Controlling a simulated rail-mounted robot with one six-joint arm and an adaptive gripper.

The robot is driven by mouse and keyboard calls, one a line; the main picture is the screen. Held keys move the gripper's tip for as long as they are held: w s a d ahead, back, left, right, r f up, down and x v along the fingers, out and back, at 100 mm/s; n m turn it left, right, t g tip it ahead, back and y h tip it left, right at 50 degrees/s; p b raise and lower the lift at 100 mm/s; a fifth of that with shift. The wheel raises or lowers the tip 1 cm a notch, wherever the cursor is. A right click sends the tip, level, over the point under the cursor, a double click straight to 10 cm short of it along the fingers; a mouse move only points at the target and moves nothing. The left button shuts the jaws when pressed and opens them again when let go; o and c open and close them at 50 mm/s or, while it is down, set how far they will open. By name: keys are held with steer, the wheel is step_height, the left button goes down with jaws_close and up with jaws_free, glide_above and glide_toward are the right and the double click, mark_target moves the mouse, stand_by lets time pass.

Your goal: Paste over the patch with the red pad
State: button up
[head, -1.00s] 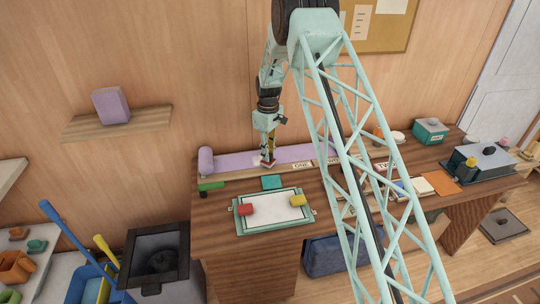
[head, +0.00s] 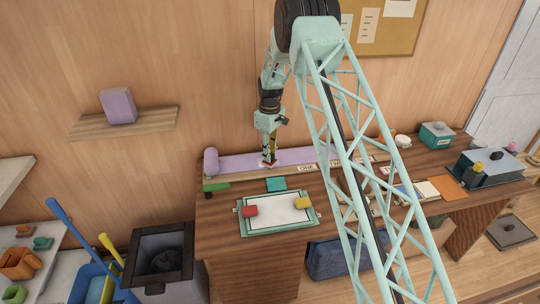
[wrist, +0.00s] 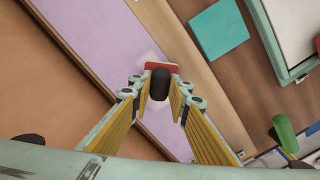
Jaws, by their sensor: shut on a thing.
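The red pad (wrist: 163,67) has a black knob handle (wrist: 160,85), and my gripper (wrist: 160,97) is shut on that handle. In the head view, my gripper (head: 269,155) points down at the lavender strip (head: 237,163) along the back of the bench, with the red pad (head: 269,164) at its tip. The patch (wrist: 152,55) is a faint whitish area on the lavender strip (wrist: 105,52), showing beside and behind the pad. The pad covers part of it. I cannot tell whether the pad touches the strip.
A teal square (head: 276,184) and a framed white board (head: 275,217) with red (head: 250,211) and yellow (head: 303,203) blocks lie in front. A green-handled tool (head: 216,187) lies left. My arm hides part of the bench's middle. A shelf (head: 122,122) hangs left.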

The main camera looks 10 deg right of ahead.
steer(key=shift+w+a, duration=0.1)
steer(key=shift+w+a+f, duration=0.1)
steer(key=shift+w+a, duration=0.95)
steer(key=shift+w, duration=0.05)
steer(key=shift+r, duration=0.2)
steer(key=shift+r+p, duration=0.35)
steer(key=shift+r, duration=0.2)
steer(key=shift+w+d+r, duration=0.1)
